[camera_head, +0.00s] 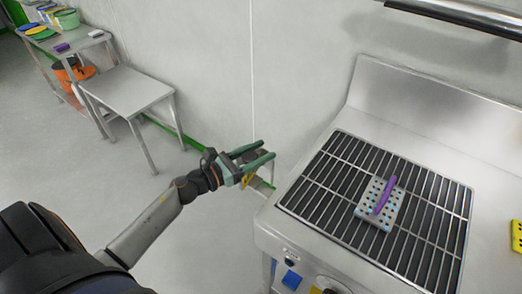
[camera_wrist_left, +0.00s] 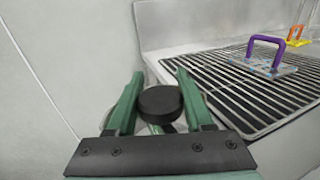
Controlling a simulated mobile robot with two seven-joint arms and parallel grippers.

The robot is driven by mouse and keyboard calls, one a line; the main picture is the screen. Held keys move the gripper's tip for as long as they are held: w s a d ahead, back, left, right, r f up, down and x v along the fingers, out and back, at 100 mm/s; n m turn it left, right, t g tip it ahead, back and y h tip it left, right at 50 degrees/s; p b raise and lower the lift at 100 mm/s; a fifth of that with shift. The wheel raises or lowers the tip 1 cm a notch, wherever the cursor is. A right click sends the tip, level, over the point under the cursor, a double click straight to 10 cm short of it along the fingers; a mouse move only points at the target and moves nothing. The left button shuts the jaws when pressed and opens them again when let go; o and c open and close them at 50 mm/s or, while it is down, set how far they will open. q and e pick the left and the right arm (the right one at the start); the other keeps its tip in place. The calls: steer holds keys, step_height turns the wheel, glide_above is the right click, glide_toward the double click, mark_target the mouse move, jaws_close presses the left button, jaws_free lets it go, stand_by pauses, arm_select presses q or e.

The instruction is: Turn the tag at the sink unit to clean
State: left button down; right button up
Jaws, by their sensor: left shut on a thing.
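A blue patch (camera_head: 292,280) shows low on the unit's front, beside a round dial that is cut off by the frame. I cannot make out any wording of a tag. My right gripper is not in view.
A perforated plate with a purple handle (camera_head: 384,195) lies on the grate. A yellow piece (camera_head: 517,236) is at the right edge. A metal table (camera_head: 125,90) and an orange bucket (camera_head: 73,75) stand at the back left. The floor between is clear.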

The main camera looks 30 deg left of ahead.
arm_select(q)
steer(key=n+y, duration=0.1)
steer(key=y, duration=0.1)
steer(key=n+t+y, duration=0.1)
steer(key=n+y, duration=0.1)
steer(key=a+n+y+p, duration=0.1)
steer(key=y, duration=0.2)
steer(key=shift+w+n+t, duration=0.1)
steer(key=shift+n+t, duration=0.2)
steer(key=n+y, duration=0.1)
steer(key=y, duration=0.1)
steer(key=n+y, duration=0.1)
steer(key=y, duration=0.1)
steer(key=shift+a+n, duration=0.3)
steer(key=shift+a, duration=0.05)
steer(key=shift+a+n+g+y, duration=0.2)
steer(key=shift+n+g+y, duration=0.25)
steer(key=shift+n+y, duration=0.45)
steer(key=shift+a+n+g+y, duration=0.2)
steer(key=shift+n+g+y, duration=0.3)
steer(key=shift+y, duration=1)
steer(key=shift+c, duration=1.4)
jaws_free()
steer(key=shift+s, duration=0.25)
